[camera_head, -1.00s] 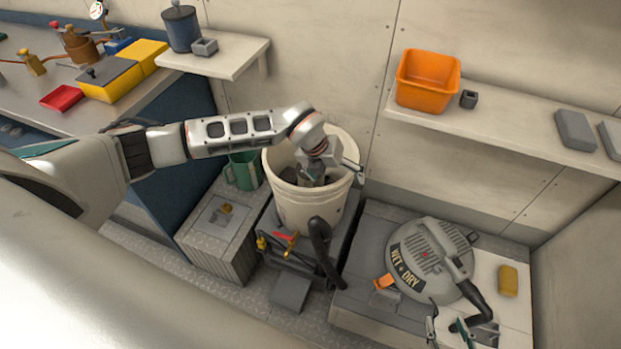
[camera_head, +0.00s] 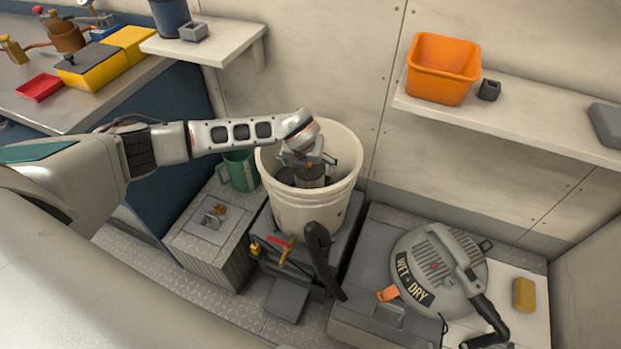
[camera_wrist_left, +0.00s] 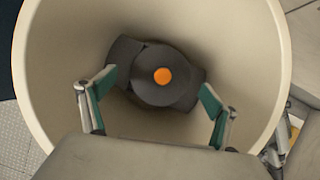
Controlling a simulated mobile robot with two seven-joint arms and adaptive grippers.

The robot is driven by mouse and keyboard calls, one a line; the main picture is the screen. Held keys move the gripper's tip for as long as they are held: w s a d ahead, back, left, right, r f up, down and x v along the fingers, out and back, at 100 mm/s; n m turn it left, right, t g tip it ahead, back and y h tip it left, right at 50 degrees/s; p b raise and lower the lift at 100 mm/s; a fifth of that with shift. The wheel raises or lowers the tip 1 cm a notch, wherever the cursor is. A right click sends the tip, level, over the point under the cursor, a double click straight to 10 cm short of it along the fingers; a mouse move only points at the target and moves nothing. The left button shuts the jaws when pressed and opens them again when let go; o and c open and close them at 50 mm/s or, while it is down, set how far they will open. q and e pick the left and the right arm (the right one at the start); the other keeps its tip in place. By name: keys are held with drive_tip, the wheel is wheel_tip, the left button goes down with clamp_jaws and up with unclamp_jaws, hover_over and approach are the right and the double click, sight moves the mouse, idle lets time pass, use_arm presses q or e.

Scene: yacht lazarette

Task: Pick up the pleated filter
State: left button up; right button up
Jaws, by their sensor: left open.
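A dark grey round piece with an orange centre (camera_wrist_left: 162,76) lies at the bottom of the white bucket (camera_head: 283,213); I take it for the pleated filter, though no pleats can be made out. In the head view its grey side (camera_head: 309,177) shows below my left gripper (camera_head: 308,160). My left gripper also shows in the left wrist view (camera_wrist_left: 156,100); it is open, with its teal-padded fingers on either side of the piece and no clear grip on it. Only what looks like a thin tip of my right gripper (camera_head: 443,325) shows at the bottom edge.
The bucket wall surrounds my left gripper closely. A black hose (camera_head: 320,255) and a tool holder stand before the bucket, a green mug (camera_head: 241,171) to its left. A grey vacuum head (camera_head: 440,272) lies to the right. An orange bin (camera_head: 443,68) stands on the shelf.

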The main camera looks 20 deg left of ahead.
sight(309, 168)
use_arm(q)
drive_tip(key=x, duration=0.3)
drive_tip(key=shift+s+d+f+b, duration=0.1)
drive_tip(key=shift+s+b, duration=0.05)
drive_tip(key=shift+b, duration=0.25)
drive_tip(key=shift+w+f, duration=0.15)
drive_tip(key=shift+w, duration=0.1)
drive_tip(key=c, duration=1.6)
drive_tip(key=shift+c, duration=0.2)
